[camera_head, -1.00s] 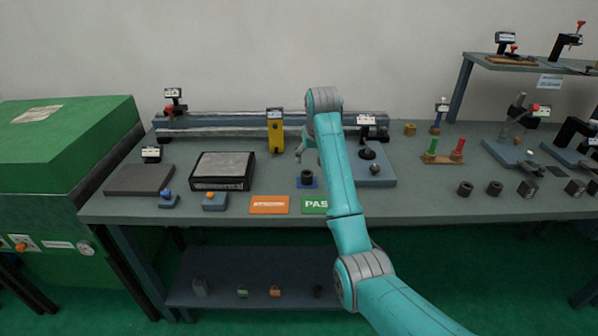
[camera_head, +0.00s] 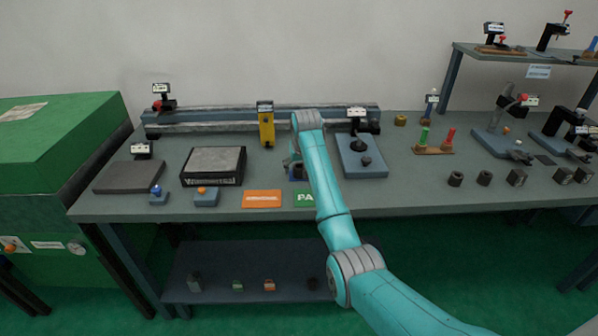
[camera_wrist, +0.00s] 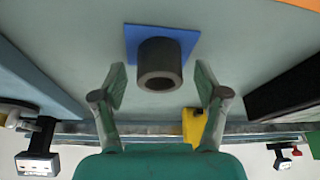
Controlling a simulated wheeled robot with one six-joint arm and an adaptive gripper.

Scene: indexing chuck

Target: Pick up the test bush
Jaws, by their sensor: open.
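The test bush appears to be the dark, hollow grey cylinder (camera_wrist: 160,64) standing upright on a small blue pad (camera_wrist: 187,41) in the wrist view. In the head view the bush (camera_head: 298,174) is partly hidden behind my arm and gripper. My gripper (camera_wrist: 160,86) is open and empty. In the wrist view its two fingers show to either side of and just below the bush, with visible gaps. In the head view my gripper (camera_head: 292,164) is close to the bush. I cannot tell whether the fingertips are at its height.
An orange card (camera_head: 262,199) and a green PASS card (camera_head: 304,200) lie at the front edge. A black-sided plate (camera_head: 213,165) stands left, a blue-grey stand base (camera_head: 361,165) right. A rail with a yellow block (camera_head: 266,128) runs behind. Similar dark bushes (camera_head: 484,178) stand farther right.

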